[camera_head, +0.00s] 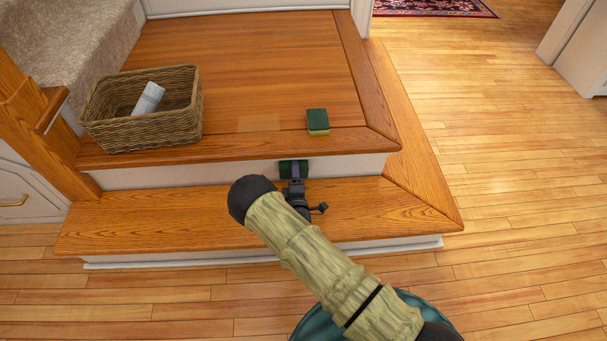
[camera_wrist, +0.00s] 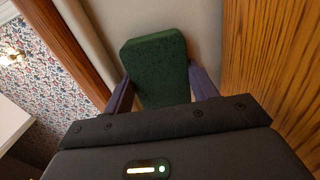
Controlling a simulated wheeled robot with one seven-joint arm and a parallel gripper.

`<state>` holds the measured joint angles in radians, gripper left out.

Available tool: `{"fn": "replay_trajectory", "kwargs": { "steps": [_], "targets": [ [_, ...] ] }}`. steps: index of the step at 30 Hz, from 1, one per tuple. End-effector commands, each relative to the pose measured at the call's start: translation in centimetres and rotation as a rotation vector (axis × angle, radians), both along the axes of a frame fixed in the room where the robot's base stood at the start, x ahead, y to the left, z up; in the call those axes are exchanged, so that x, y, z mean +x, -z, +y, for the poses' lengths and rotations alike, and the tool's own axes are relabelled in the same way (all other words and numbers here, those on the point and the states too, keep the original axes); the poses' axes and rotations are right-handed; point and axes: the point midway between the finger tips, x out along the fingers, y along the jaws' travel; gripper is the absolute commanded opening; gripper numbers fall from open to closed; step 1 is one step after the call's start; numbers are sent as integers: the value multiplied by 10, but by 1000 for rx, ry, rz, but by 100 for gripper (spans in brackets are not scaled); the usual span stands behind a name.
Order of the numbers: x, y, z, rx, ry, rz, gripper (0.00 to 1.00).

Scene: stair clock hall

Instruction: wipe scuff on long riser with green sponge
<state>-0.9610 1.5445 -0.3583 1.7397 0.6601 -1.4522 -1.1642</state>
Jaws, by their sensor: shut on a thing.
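My gripper (camera_head: 294,181) is shut on a dark green sponge (camera_head: 287,168), in front of the white upper riser (camera_head: 220,173) between the lower tread and the landing. In the wrist view the sponge (camera_wrist: 155,58) sits between the two purple-grey fingers of my gripper (camera_wrist: 162,88), with its broad green face showing and the pale riser (camera_wrist: 205,30) behind it. Whether the sponge touches the riser I cannot tell. I see no scuff on the visible riser; any mark behind the sponge is hidden. A second sponge, green and yellow (camera_head: 318,122), lies on the landing near its front edge.
A wicker basket (camera_head: 150,133) holding a rolled grey-white item (camera_head: 149,98) stands on the landing's left. A faint pale patch (camera_head: 259,123) marks the landing. The wooden lower tread (camera_head: 150,215) is clear. A wooden newel post (camera_head: 40,140) stands at left. Open floor (camera_head: 520,200) lies right.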

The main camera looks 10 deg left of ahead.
Motion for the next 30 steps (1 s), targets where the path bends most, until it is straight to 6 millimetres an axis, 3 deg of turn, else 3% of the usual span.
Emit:
{"fn": "replay_trajectory", "kwargs": {
  "steps": [4,17,30],
  "targets": [
    [-4,-1,15,5,-10,-2,36],
    [-2,0,11,3,5,0,36],
    [-7,1,43,2,2,0,36]
  ]
}}
